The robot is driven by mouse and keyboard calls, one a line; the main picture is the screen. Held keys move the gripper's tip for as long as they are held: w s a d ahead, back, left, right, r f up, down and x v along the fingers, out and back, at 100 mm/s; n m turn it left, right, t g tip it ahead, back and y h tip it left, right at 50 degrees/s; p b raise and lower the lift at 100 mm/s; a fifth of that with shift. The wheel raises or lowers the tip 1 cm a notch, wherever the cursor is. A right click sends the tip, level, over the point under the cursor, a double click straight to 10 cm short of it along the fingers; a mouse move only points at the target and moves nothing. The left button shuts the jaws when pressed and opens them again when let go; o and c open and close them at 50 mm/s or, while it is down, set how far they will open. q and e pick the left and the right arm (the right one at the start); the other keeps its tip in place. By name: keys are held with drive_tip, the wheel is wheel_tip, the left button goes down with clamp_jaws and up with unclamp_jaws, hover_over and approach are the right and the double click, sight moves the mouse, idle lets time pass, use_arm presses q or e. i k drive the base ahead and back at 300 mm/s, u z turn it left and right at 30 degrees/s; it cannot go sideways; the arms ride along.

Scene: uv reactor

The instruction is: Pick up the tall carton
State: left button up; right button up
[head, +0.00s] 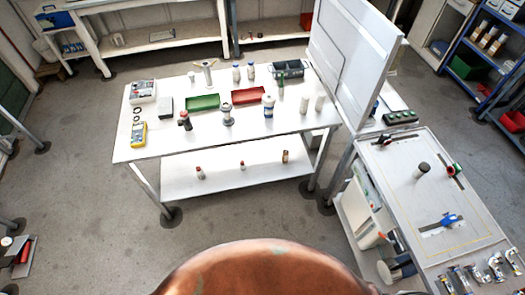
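I cannot pick out a tall carton for certain. The white worktable (235,140) ahead holds several small items. Among them, two plain pale upright pieces (319,103) stand near its right end; they look more like cylinders than cartons. Neither of my grippers is in view.
On the worktable are a green tray (203,102), a red tray (248,96), a yellow meter (138,133) and bottles. A tall white panel (352,60) rises at its right end. A grey bench (425,205) with tools stands right. A copper-coloured curve covers the bottom centre.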

sight(285, 156)
drive_tip(key=u, duration=0.85)
drive_tip(key=i, duration=1.65)
drive_tip(key=z, duration=0.65)
drive_tip(key=i, duration=0.6)
drive_tip(key=z, duration=0.45)
